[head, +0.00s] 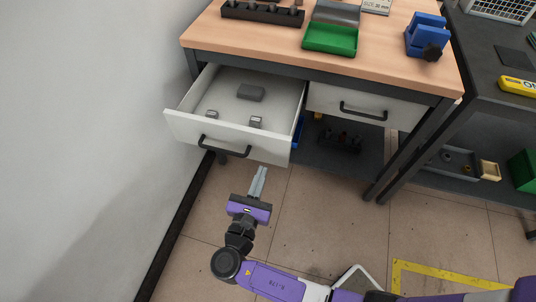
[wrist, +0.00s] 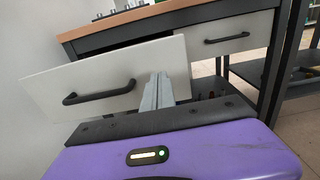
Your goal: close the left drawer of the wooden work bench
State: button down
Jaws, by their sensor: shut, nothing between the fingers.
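The wooden work bench (head: 365,62) has its left drawer (head: 178,125) pulled well out. The drawer has a white front with a black handle (head: 225,147) and holds a grey block and two small grey pieces. My gripper (head: 261,172) is shut and empty, in front of the drawer's right part and lower in the head view. In the wrist view the shut fingers (wrist: 158,90) overlap the right end of the drawer front (wrist: 45,90), right of the handle (wrist: 98,92). I cannot tell whether they touch it. The right drawer (head: 393,107) is shut.
A white wall (head: 80,110) runs close along the left. A green bin (head: 330,40) and a blue vise (head: 426,36) stand on the bench top. A dark bench (head: 500,50) stands at the right. The tiled floor (head: 320,220) in front is mostly clear.

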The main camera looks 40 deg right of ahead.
aim_at(271, 147)
jog(key=x, duration=0.7)
jog(key=shift+w+d, duration=0.25)
jog(key=shift+d, duration=0.1)
jog(key=b+x, duration=0.4)
jog(key=x, duration=0.9)
jog(key=b+x, duration=0.3)
jog(key=x, duration=0.9)
jog(key=shift+w+d+f+b, duration=0.2)
jog(key=shift+d+b, duration=0.15)
jog(key=shift+w+d+r, duration=0.1)
jog(key=shift+w+d, duration=0.25)
jog(key=shift+d, duration=0.1)
jog(key=shift+w+d+r+b, duration=0.1)
jog(key=shift+d+r+b, duration=0.05)
jog(key=shift+b, duration=0.15)
jog(key=shift+d+r, duration=0.1)
